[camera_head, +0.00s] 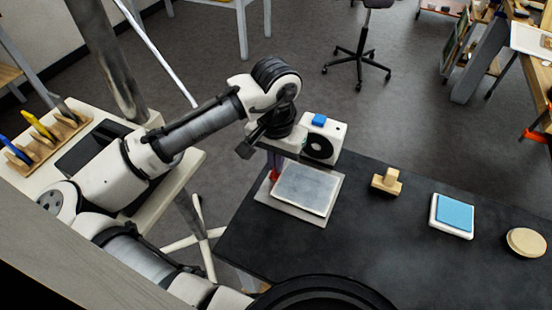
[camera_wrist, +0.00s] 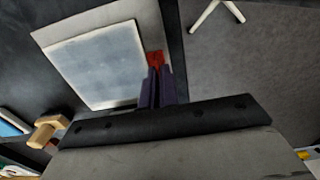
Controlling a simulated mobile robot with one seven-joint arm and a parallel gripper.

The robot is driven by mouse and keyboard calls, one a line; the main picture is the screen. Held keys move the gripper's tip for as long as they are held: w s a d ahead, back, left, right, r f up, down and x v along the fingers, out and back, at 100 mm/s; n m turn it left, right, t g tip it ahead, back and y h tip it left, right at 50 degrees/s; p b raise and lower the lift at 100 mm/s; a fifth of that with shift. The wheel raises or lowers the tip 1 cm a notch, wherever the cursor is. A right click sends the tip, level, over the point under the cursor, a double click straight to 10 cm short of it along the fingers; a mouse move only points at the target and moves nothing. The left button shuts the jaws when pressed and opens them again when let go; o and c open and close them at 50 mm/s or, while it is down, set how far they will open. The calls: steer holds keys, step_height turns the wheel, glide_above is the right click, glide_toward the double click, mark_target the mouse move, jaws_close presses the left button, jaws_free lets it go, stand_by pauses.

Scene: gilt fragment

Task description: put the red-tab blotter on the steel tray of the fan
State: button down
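The red-tab blotter (camera_head: 305,188) is a pale grey-blue square panel over the larger steel tray (camera_head: 278,205) of the fan (camera_head: 322,139), a white box with a dark round opening and a blue top button. In the wrist view the blotter (camera_wrist: 92,66) lies within most of the tray's outline (camera_wrist: 50,33); I cannot tell whether it rests on it or is slightly above. My gripper (camera_wrist: 158,72) is at the blotter's edge, its dark purple fingers close together on the red tab (camera_wrist: 156,58). In the head view my wrist partly hides the fingers.
On the black table (camera_head: 400,250), a wooden stamp (camera_head: 386,181), a blue pad in a white case (camera_head: 453,214) and a round wooden piece (camera_head: 526,243) stand to the right. A wooden rack (camera_head: 45,140) with coloured tools is far left. The table's front middle is clear.

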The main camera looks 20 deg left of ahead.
steer(key=shift+f, duration=0.2)
steer(key=c, duration=1.7)
jaws_free()
steer(key=shift+r, duration=0.15)
step_height(320, 180, up, 12)
steer(key=shift+r, duration=0.1)
